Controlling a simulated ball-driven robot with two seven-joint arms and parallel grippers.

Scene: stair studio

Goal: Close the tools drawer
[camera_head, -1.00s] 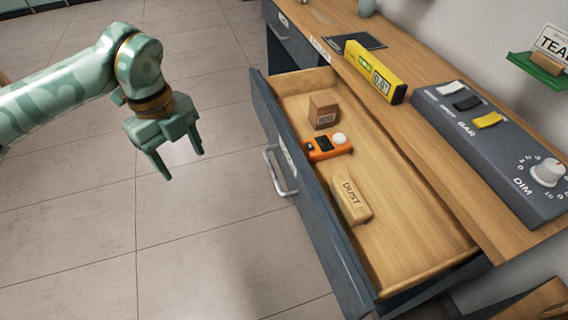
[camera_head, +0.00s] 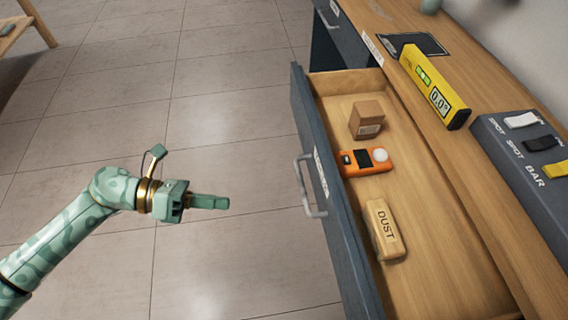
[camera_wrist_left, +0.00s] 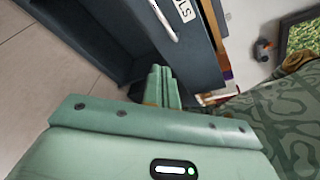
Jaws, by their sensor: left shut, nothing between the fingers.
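The tools drawer (camera_head: 341,218) is pulled far out from the wooden desk in the head view. Its dark grey front carries a metal bar handle (camera_head: 309,186) and a label. Inside lie a small brown box (camera_head: 367,119), an orange meter (camera_head: 366,161) with a white dome, and a tan block marked DUST (camera_head: 384,229). My left gripper (camera_head: 222,202) is shut and empty, pointing right at the drawer front, with a gap to the handle. The left wrist view shows the shut fingers (camera_wrist_left: 160,84) and the drawer front with its handle (camera_wrist_left: 163,20). My right gripper is not in view.
On the desk top are a yellow level (camera_head: 434,87), a dark pad (camera_head: 415,45) and a switch panel (camera_head: 530,160). Another drawer front (camera_head: 337,40) is beyond, at the top. Open tiled floor (camera_head: 225,110) lies left of the drawer. A wooden table (camera_head: 22,28) stands far left.

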